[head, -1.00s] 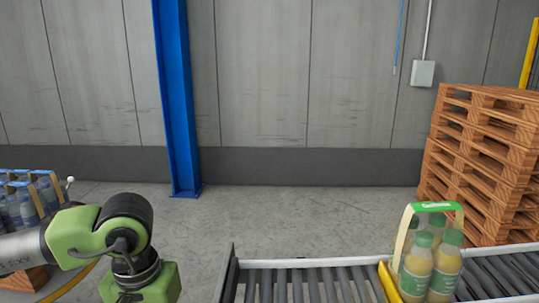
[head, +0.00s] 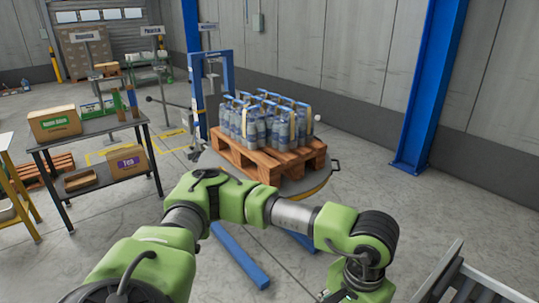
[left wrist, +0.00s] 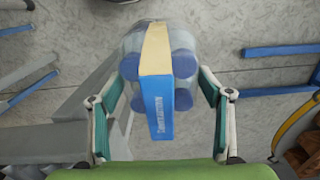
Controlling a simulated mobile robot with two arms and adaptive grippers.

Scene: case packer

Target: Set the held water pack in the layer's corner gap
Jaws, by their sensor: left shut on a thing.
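The held water pack (left wrist: 157,60) shows in the left wrist view, with clear bottles, blue caps and a blue and cream carry band. My left gripper (left wrist: 160,95) is shut on it, one finger on each side, above the grey floor. In the head view my left arm reaches across the front, and the held pack is out of sight. The layer of water packs (head: 262,128) stands on a wooden pallet (head: 242,158) in the middle of the head view, away from the gripper. I cannot make out the corner gap. My right gripper is not in view.
The pallet rests on a round grey platform (head: 322,178) beside a blue frame (head: 228,75). Blue floor legs (head: 240,257) extend below. A dark table (head: 95,135) with boxes stands left. A conveyor edge (head: 455,270) is at lower right. Floor right of the pallet is clear.

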